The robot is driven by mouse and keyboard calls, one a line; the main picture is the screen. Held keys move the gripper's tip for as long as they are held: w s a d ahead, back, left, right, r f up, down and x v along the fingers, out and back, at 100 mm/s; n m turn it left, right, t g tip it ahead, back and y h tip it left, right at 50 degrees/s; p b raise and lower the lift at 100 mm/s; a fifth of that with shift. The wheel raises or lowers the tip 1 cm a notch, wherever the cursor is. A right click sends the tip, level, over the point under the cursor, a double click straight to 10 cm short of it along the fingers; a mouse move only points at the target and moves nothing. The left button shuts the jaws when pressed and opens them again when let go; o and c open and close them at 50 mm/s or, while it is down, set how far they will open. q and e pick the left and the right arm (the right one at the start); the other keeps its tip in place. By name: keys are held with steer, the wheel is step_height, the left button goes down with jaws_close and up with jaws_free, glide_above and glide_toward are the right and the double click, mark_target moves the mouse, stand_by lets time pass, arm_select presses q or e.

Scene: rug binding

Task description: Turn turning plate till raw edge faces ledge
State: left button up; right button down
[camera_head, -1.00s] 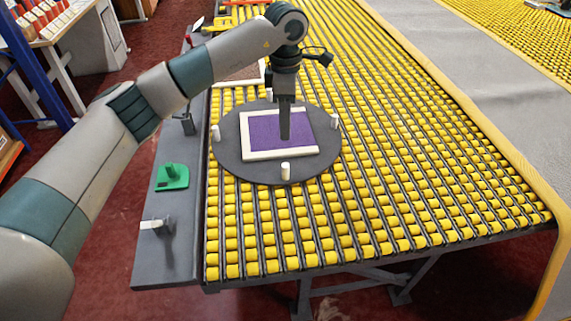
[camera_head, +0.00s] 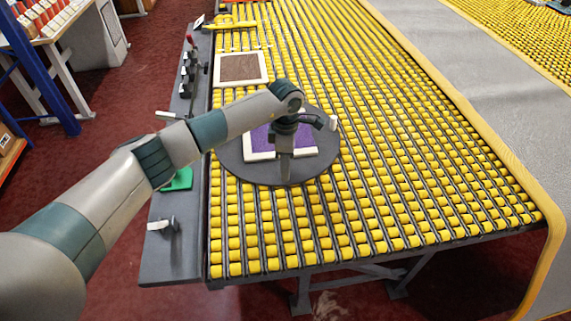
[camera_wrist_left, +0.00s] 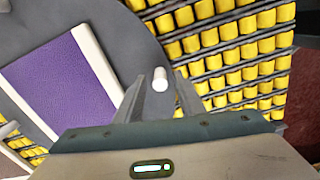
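The dark grey round turning plate (camera_head: 232,167) lies on the yellow roller table. A purple rug piece (camera_head: 258,140) lies on it, partly hidden by my arm. In the left wrist view the purple piece (camera_wrist_left: 60,85) has white strips along two sides. Its upper-left side shows no white strip. My left gripper (camera_head: 285,180) points down at the plate's near rim. In the left wrist view its open fingers (camera_wrist_left: 160,92) stand on either side of a white peg (camera_wrist_left: 160,79), with small gaps. The grey ledge (camera_head: 168,262) runs along the table's left side.
A brown rug piece with a pale border (camera_head: 242,67) lies on the rollers beyond the plate. A green holder (camera_head: 180,180), a metal clip (camera_head: 162,225) and levers (camera_head: 188,65) sit on the ledge. Rollers right of the plate are clear.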

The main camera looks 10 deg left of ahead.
arm_select(q)
steer(key=shift+f, duration=0.4)
jaws_close()
steer(key=shift+a, duration=0.15)
